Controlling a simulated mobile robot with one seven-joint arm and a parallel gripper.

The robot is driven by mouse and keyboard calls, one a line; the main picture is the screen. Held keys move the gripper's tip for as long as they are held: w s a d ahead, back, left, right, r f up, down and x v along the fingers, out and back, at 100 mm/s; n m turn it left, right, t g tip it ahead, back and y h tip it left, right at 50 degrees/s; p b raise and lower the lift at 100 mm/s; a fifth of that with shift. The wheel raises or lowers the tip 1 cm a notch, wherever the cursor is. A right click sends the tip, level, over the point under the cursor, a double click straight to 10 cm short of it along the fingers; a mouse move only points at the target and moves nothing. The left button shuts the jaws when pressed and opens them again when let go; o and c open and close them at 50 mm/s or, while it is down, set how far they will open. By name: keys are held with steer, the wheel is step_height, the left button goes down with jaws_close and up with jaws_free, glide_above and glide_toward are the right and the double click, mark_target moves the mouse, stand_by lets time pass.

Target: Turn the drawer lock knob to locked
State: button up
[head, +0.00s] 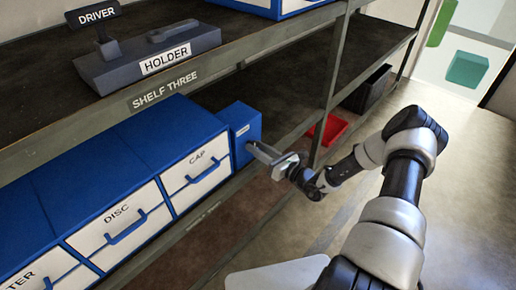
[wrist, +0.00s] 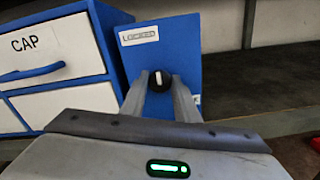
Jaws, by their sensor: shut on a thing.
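The lock knob (wrist: 158,77) is black with a white pointer mark that stands about upright. It sits on the front of a blue lock box (wrist: 185,55), also in the head view (head: 238,120). A white LOCKED label (wrist: 138,36) is above and left of the knob. A second pale label (wrist: 196,99) at the right edge is mostly hidden by a finger. My gripper (wrist: 159,82) has one finger on each side of the knob and is shut on it. In the head view my gripper (head: 254,150) reaches the box front and hides the knob.
The CAP drawer (head: 195,172) and DISC drawer (head: 122,230) are beside the box, both shut. The shelf above bears a HOLDER block (head: 150,60) and a DRIVER sign (head: 95,13). A shelf post (head: 330,90) and a red bin (head: 328,128) are to the right.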

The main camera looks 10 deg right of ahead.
steer(key=o, duration=1)
steer(key=shift+o, duration=0.2)
steer(key=shift+s+d, duration=0.1)
steer(key=shift+s, duration=0.05)
steer(key=p+v, duration=0.1)
steer(key=v, duration=1.6)
steer(key=shift+p, duration=0.35)
